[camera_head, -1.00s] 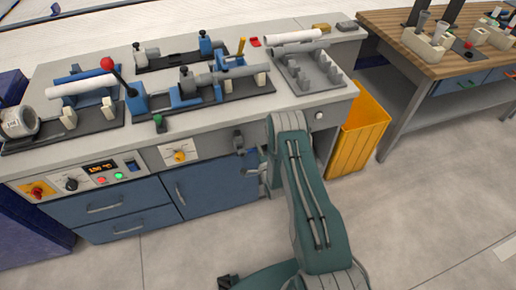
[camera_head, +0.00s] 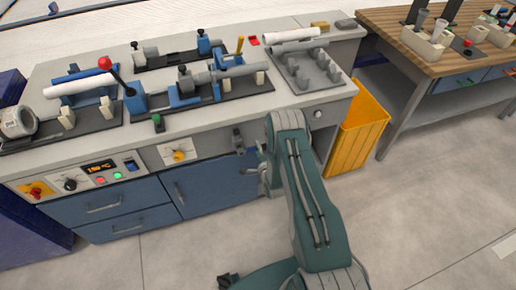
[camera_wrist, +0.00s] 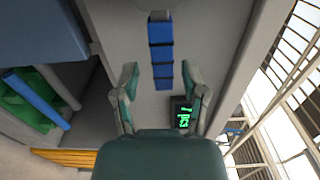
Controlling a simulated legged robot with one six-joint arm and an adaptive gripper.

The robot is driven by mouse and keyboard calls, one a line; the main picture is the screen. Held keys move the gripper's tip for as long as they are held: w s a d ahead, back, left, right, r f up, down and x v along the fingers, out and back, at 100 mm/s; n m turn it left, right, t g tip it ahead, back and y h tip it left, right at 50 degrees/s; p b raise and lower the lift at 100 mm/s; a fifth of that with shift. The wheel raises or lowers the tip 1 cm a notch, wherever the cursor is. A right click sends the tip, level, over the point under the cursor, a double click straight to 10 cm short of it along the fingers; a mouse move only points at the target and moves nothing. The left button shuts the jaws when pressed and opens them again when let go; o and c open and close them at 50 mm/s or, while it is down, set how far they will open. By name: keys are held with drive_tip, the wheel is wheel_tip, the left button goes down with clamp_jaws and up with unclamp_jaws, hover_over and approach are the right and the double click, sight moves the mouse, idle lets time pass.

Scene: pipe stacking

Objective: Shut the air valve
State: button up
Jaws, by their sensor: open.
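My gripper (camera_wrist: 161,78) is open in the wrist view, its two fingers apart and nothing between them. A blue bar with black bands (camera_wrist: 162,52) lies beyond and between the fingertips, along a pale grey surface; the fingers do not visibly touch it. I cannot tell for sure whether this bar is the air valve's handle. In the head view my gripper (camera_head: 260,168) is small beside the bench front, partly hidden by my arm. A dark fitting (camera_head: 238,139) sits on the bench front just above and left of it.
A yellow knob (camera_head: 179,155) and a control panel (camera_head: 97,172) are on the bench front (camera_head: 205,145). A yellow bin (camera_head: 361,124) stands to the right. In the wrist view a dark display with green text (camera_wrist: 182,116) is close by the right finger. The floor in front is clear.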

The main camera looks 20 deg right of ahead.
drive_tip(key=s, duration=1.1)
drive_tip(key=shift+s, duration=0.4)
drive_tip(key=shift+f, duration=0.1)
drive_tip(key=w+r+n+g, duration=0.4)
drive_tip(key=w+r, duration=0.5)
drive_tip(key=r, duration=0.6)
wheel_tip(320, 180, up, 14)
drive_tip(key=s+a+f+n+g, duration=0.1)
drive_tip(key=s+a+n+g, duration=0.1)
drive_tip(key=n, duration=0.4)
drive_tip(key=s+a+r+n+g, duration=0.2)
drive_tip(key=s+r+n+g, duration=0.1)
drive_tip(key=s+r, duration=0.8)
drive_tip(key=s+a+r+n+g, duration=0.1)
drive_tip(key=s+r+n, duration=0.1)
drive_tip(key=s, duration=0.8)
drive_tip(key=s+a+r+n+g, duration=0.2)
drive_tip(key=s+r+n, duration=0.1)
drive_tip(key=s, duration=0.7)
drive_tip(key=shift+s+r, duration=0.25)
drive_tip(key=shift+s, duration=0.15)
